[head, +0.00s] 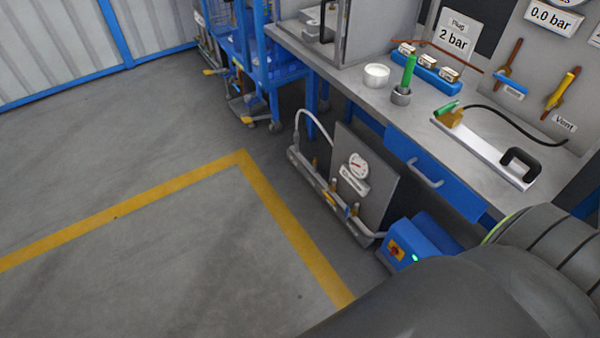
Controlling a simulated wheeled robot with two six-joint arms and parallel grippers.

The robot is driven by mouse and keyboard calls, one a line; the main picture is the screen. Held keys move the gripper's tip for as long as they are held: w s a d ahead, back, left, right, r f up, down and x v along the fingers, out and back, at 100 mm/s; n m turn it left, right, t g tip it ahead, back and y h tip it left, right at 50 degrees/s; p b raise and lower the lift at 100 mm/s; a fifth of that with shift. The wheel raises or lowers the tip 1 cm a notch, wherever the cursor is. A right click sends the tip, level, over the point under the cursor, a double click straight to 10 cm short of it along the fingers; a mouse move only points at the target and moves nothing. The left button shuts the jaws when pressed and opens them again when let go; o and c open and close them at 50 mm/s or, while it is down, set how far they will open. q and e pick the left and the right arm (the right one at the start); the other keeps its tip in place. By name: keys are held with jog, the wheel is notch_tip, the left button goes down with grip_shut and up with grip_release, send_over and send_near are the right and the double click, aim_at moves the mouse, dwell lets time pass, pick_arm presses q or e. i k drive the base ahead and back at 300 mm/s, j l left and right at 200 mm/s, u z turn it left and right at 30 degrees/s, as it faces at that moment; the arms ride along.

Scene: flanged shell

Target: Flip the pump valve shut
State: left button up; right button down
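No valve in the head view carries a label that I can read as pump. A blue pump-like unit (420,238) stands on the floor with a red and yellow switch (396,250) and a lit green lamp. Beside it is a grey pipe manifold (320,192) with small brass fittings, below a panel with a round gauge (358,165). On the wall panel are a valve with a blue handle (511,86), its label too small to read, and a valve with a yellow handle (560,92) labelled Vent. Neither gripper is in view.
My dark arm link covers the lower right. The grey bench (375,98) holds a white round tub (376,75), a green-topped cylinder (408,75) and a plate with a black handle (485,150). A blue drawer (425,170) is below. The floor at left is clear.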

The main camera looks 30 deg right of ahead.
aim_at(347, 215)
jog(key=i+j+z, duration=0.1)
jog(key=i+z, duration=0.2)
jog(key=i, duration=0.25)
jog(key=i+j+z, duration=0.3)
jog(key=i, duration=0.25)
jog(key=i+j+z, duration=0.3)
jog(key=i, duration=0.2)
jog(key=i+j+z, duration=0.25)
jog(key=z, duration=0.15)
jog(key=i+j+z, duration=0.2)
jog(key=z, duration=0.15)
jog(key=i+j+z, duration=0.15)
jog(key=j+z, duration=0.25)
jog(key=i+j+z, duration=0.1)
jog(key=j+z, duration=0.3)
